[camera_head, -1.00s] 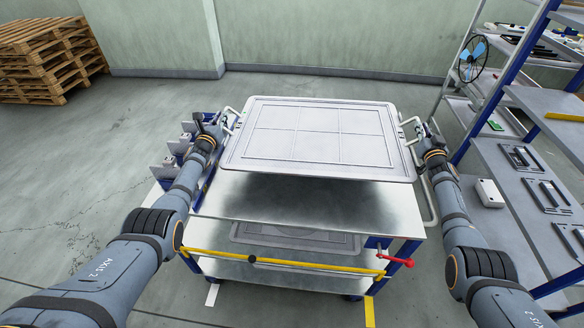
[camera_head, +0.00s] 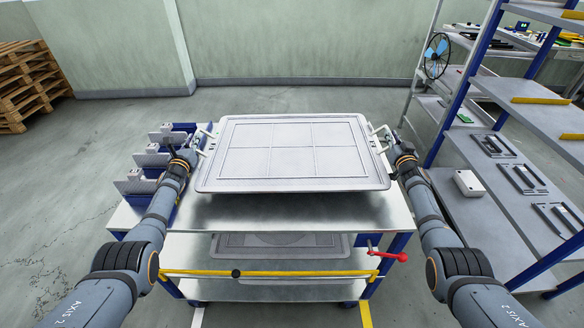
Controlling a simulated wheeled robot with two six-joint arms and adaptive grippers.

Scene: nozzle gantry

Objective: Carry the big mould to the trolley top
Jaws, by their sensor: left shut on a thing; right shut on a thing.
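The big mould (camera_head: 292,150), a wide pale grey panel with a raised rim and a grid of rectangles, lies level over the trolley top (camera_head: 300,214), a bare metal sheet. A dark shadow runs under its front edge; I cannot tell whether a small gap is left beneath it. My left gripper (camera_head: 198,146) is shut on the handle at the mould's left side. My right gripper (camera_head: 387,141) is shut on the handle at its right side. The fingertips are small and partly hidden by the wrists.
A second panel (camera_head: 280,245) lies on the trolley's lower shelf. A yellow bar (camera_head: 270,274) and red crank (camera_head: 388,254) are at the trolley front. Blue-and-grey fixtures (camera_head: 150,163) stand left. A shelf rack (camera_head: 490,150) stands close on the right. Pallets (camera_head: 30,80) are far left.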

